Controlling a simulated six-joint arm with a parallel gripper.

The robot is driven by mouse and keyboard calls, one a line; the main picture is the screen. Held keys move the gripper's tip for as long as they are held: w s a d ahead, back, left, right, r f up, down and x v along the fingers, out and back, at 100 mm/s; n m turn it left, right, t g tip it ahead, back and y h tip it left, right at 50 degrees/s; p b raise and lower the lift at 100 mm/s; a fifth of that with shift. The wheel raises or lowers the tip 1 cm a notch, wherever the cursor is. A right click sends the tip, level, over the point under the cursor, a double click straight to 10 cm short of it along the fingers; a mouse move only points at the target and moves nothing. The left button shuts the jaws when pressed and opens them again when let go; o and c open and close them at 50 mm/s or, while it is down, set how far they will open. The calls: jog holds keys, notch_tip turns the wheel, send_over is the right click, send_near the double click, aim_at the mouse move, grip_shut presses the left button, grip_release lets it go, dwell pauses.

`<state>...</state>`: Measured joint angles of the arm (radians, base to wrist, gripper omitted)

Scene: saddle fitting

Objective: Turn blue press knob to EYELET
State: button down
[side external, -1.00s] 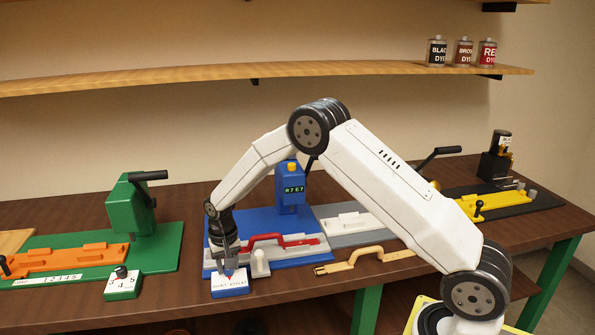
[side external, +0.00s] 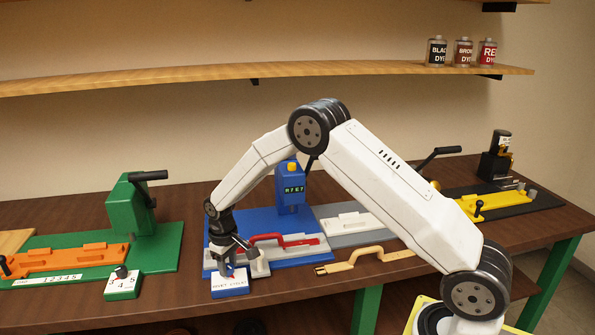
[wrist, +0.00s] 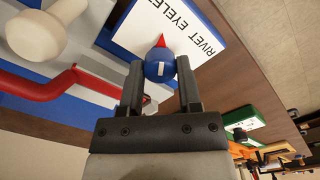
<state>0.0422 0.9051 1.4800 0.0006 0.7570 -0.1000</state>
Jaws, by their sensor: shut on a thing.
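The blue press knob (wrist: 160,65) is a small ball-like knob with a white mark on it, and a red pointer (wrist: 160,41) sticks out beside it. The pointer aims toward the top of the wrist view; I cannot tell which word it lines up with. The white label plate (wrist: 140,32) reads RIVET and EYELET, partly cut off. My gripper (wrist: 160,78) is shut on the knob, one finger on each side. In the side view my gripper (side external: 232,268) stands over the small blue control box (side external: 229,288) and mostly hides the knob.
A white rounded post (wrist: 38,35) is close to the gripper. The green press (side external: 130,205) is on the left.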

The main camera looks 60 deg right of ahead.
aim_at(228, 266)
jog(key=shift+r, duration=0.1)
jog(key=shift+c, duration=1.4)
grip_release()
jog(key=shift+r, duration=3.85)
jog(key=shift+s, duration=0.1)
jog(key=s+a+r+t, duration=0.1)
jog(key=s, duration=1.1)
jog(key=s+a+r+t, duration=0.1)
jog(key=s, duration=1.1)
jog(key=shift+r+m+t, duration=0.3)
jog(key=shift+r, duration=0.1)
